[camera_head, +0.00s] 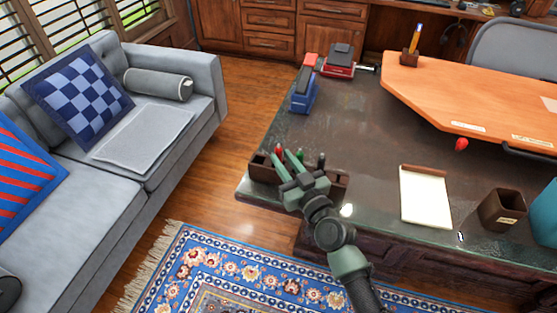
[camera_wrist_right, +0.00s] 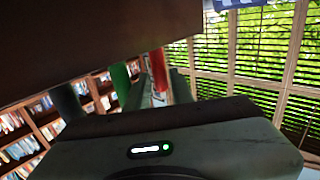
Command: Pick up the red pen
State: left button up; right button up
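The red pen (camera_head: 278,149) stands upright at the left end of a dark wooden pen holder (camera_head: 342,182) on the near left corner of the desk. A green pen (camera_head: 300,155) and a black pen (camera_head: 321,160) stand to its right. My right gripper (camera_head: 282,158) reaches over the holder with its fingers apart at the red pen. In the right wrist view the red pen (camera_wrist_right: 159,76) shows between the fingers; contact cannot be told. The green pen (camera_wrist_right: 120,82) is beside them. My left gripper is not in view.
The dark desk (camera_head: 370,130) also holds a blue stapler (camera_head: 303,97), a red-and-black item (camera_head: 340,62), a notepad (camera_head: 426,196) and a brown cup (camera_head: 502,209). A raised orange desktop (camera_head: 470,95) is behind. A grey sofa (camera_head: 140,165) stands left, across open floor.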

aim_at(280, 156)
jog(key=shift+x, duration=1.55)
grip_shut()
